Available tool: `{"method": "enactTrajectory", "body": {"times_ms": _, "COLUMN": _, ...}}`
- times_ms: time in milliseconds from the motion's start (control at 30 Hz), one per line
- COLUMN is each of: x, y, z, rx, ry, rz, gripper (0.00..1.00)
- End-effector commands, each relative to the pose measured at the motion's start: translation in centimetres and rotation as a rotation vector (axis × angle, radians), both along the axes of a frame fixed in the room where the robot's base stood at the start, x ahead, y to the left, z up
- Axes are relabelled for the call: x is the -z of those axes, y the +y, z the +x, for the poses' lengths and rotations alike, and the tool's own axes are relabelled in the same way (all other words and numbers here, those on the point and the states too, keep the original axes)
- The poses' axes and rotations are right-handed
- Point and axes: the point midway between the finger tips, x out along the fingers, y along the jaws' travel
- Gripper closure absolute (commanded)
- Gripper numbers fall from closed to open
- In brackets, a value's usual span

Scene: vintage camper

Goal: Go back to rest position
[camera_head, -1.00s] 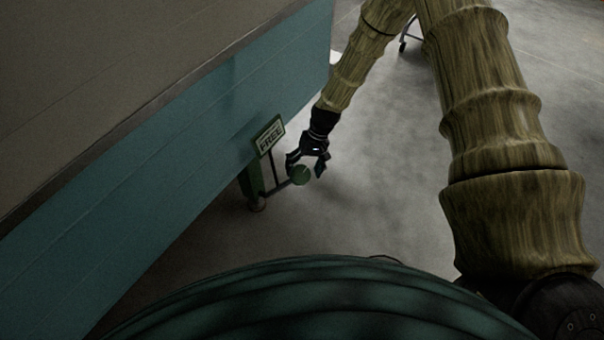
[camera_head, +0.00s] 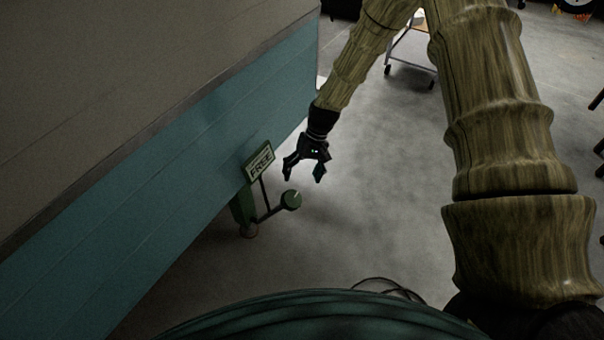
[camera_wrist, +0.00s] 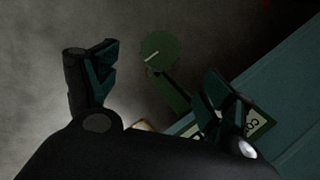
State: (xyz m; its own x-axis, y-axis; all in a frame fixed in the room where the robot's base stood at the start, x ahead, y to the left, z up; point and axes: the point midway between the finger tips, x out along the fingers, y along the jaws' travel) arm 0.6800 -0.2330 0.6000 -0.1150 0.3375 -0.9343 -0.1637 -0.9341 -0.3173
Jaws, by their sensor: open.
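My gripper (camera_head: 304,174) is open and empty at the end of my arm. In the head view it hangs just above and beyond a green round knob (camera_head: 291,200), apart from it. The knob sits at the end of a thin arm of a small green stand with a sign reading "FREE" (camera_head: 260,162). In the wrist view the knob (camera_wrist: 159,51) shows between my two spread fingers, further off. The sign (camera_wrist: 258,126) is partly hidden behind the right finger there.
A teal panelled wall (camera_head: 190,165) with a grey-brown top runs along the left, close to the stand. Grey floor (camera_head: 390,190) is open to the right. A wheeled metal frame (camera_head: 411,68) stands at the back. A dark cable (camera_head: 390,287) lies on the floor near the bottom.

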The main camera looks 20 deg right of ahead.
Motion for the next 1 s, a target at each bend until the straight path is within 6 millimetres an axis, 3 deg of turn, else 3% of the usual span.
{"method": "enactTrajectory", "body": {"times_ms": 267, "x": 0.1, "y": 0.1, "z": -0.1, "rx": 0.0, "ry": 0.001, "rz": -0.001, "gripper": 0.18}}
{"method": "enactTrajectory", "body": {"times_ms": 433, "x": 1.8, "y": 0.6, "z": -3.1, "rx": -0.004, "ry": 0.003, "rz": -0.038, "gripper": 0.18}}
{"method": "enactTrajectory", "body": {"times_ms": 567, "x": 4.4, "y": 1.2, "z": -8.5, "rx": -0.01, "ry": -0.002, "rz": -0.103, "gripper": 0.18}}
{"method": "enactTrajectory", "body": {"times_ms": 733, "x": 6.8, "y": 1.5, "z": -16.8, "rx": -0.028, "ry": -0.026, "rz": -0.187, "gripper": 0.18}}
{"method": "enactTrajectory", "body": {"times_ms": 867, "x": 7.2, "y": 1.5, "z": -23.0, "rx": -0.047, "ry": -0.049, "rz": -0.24, "gripper": 0.18}}
{"method": "enactTrajectory", "body": {"times_ms": 1000, "x": 6.3, "y": 1.2, "z": -29.4, "rx": -0.072, "ry": -0.078, "rz": -0.286, "gripper": 0.18}}
